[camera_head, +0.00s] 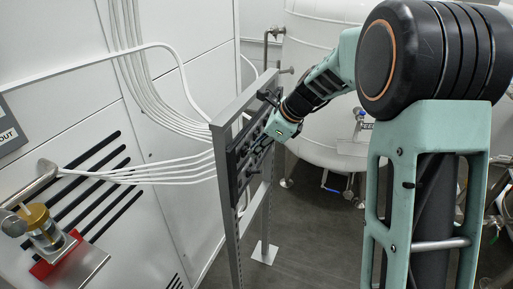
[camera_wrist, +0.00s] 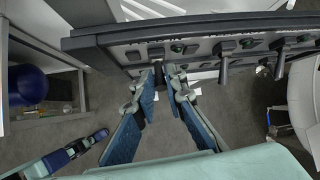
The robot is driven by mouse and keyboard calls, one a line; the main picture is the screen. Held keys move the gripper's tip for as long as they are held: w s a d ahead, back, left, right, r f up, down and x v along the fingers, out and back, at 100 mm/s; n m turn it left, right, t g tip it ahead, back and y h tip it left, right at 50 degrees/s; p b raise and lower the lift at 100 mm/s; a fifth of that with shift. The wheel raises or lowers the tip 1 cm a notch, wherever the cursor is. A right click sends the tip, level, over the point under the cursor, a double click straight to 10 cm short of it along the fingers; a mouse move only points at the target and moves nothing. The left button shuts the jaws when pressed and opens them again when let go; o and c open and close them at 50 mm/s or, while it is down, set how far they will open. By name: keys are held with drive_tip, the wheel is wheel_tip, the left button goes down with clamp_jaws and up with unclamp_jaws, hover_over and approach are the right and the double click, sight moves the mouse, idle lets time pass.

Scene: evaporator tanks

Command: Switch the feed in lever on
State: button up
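A dark control panel (camera_wrist: 120,40) with a row of black levers and small green-lit parts runs across the top of the wrist view. In the head view this panel (camera_head: 239,165) is on a grey metal frame. My gripper (camera_wrist: 164,72) is at the panel, its blue-padded fingers close together at the tips. A dark lever seems to stand between the fingertips, mostly hidden by them; I cannot tell whether they press on it. Two more levers, a nearer one (camera_wrist: 223,70) and a farther one (camera_wrist: 279,64), hang to the right.
The grey frame (camera_head: 231,225) stands on the floor before a white wall with cables (camera_head: 150,170). A large white tank (camera_head: 315,110) stands behind my arm. A valve with a brass part (camera_head: 38,218) is at lower left. The floor between the frame and the tank is largely clear.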

drive_tip(key=o, duration=0.3)
drive_tip(key=v, duration=1.2)
